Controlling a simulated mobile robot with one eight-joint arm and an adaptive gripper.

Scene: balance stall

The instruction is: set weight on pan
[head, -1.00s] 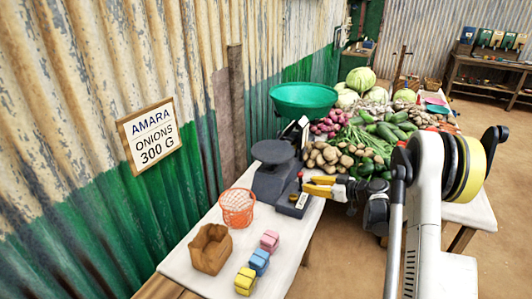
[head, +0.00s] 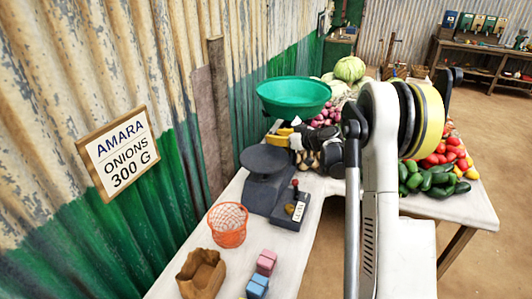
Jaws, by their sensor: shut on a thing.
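The balance (head: 268,191) is dark grey and stands on the near table, with a flat dark pan (head: 266,157) at its near end and a green bowl (head: 294,92) at its far end. My gripper (head: 275,136) has yellow fingers and is just beyond the flat pan, below the green bowl. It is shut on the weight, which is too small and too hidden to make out. A dark block (head: 290,214) with a small knob and a white label sits at the balance's right side.
An orange wire basket (head: 228,225), a brown paper bag (head: 201,272), and pink (head: 266,262) and blue (head: 257,287) packets lie on the near table. Vegetables (head: 440,165) heap at the back, partly behind my arm. A corrugated wall with a sign (head: 118,152) bounds the left.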

